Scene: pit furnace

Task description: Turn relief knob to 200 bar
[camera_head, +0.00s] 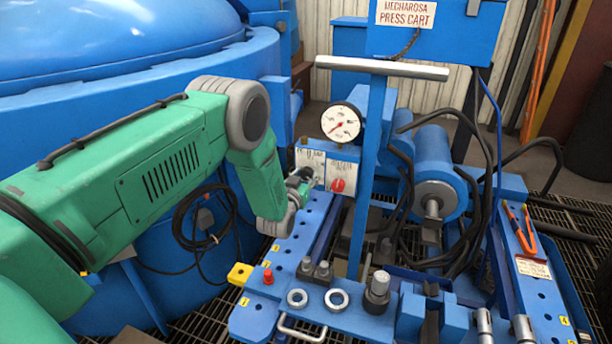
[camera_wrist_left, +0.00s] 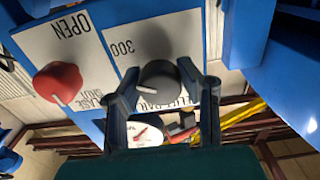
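The relief knob (camera_wrist_left: 158,82) is dark and round. It sits on a white plate marked 300 and bar, seen upside down in the left wrist view. My left gripper (camera_wrist_left: 158,78) has a finger at each side of this knob, and the fingers appear to touch it. The knob's pointer is hard to read. In the head view the left gripper (camera_head: 303,180) is in front of the panel and hides the knob. A white pressure gauge (camera_head: 342,122) stands above the panel, its red needle pointing to the lower left. My right gripper is in neither view.
A red knob (camera_head: 338,185), also in the left wrist view (camera_wrist_left: 58,83), is beside the relief knob, on a plate marked open and shut. A blue post with a grey T-handle (camera_head: 382,67) rises close to the right. Black hoses and a blue cylinder (camera_head: 436,172) lie farther right.

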